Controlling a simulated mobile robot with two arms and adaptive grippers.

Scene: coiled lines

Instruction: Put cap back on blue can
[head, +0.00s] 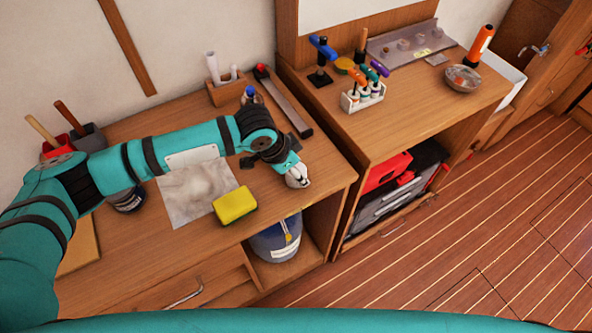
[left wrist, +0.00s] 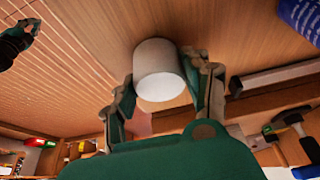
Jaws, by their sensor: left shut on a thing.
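My left gripper (head: 297,178) is shut on a small white cap (head: 299,172), above the front right of the left desk. In the left wrist view the cap (left wrist: 160,72) is a pale open cylinder between the fingers (left wrist: 162,88). A dark blue can (head: 128,202) stands on the desk under my left arm, which hides most of it. The held cap is well apart from it. A teal and dark shape at the upper left of the left wrist view looks like my right gripper (left wrist: 20,35); its fingers are too small to read.
A grey sheet (head: 185,205) and a yellow sponge (head: 234,205) lie on the desk. A blue container (head: 270,246) sits on the shelf below. The right desk holds tools and a bowl (head: 462,78).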

